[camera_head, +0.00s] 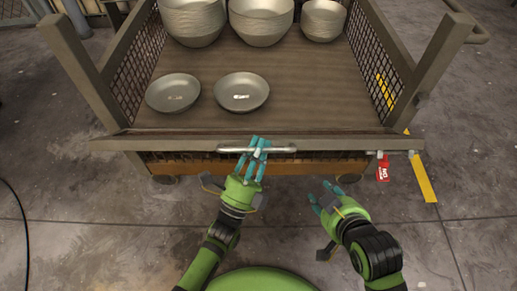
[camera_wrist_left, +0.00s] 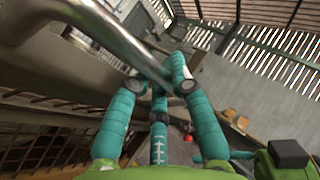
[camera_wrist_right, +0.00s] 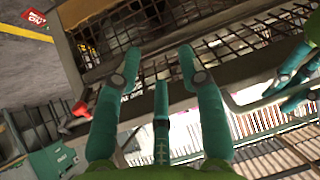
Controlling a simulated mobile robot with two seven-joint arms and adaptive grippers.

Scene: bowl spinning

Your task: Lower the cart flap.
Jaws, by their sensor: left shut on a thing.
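The cart flap (camera_head: 185,142) is a grey metal frame across the cart's front, with dark mesh showing below its top bar. A pale metal handle (camera_head: 228,149) runs along the bar and also shows in the left wrist view (camera_wrist_left: 125,38). My left gripper (camera_head: 256,147) is shut on the handle, its teal fingers wrapped around the middle. The fingers hide part of the handle. My right gripper (camera_head: 322,196) is open and empty, below and right of the handle, apart from the flap. In the right wrist view its fingers (camera_wrist_right: 160,75) are spread with nothing between them.
Stacked bowls (camera_head: 261,20) stand at the back of the cart bed (camera_head: 300,100). Two single bowls (camera_head: 173,92) (camera_head: 242,92) sit nearer the flap. A red tag (camera_head: 383,168) and yellow strip (camera_head: 422,178) are at the right corner. Concrete floor (camera_head: 100,220) is clear in front.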

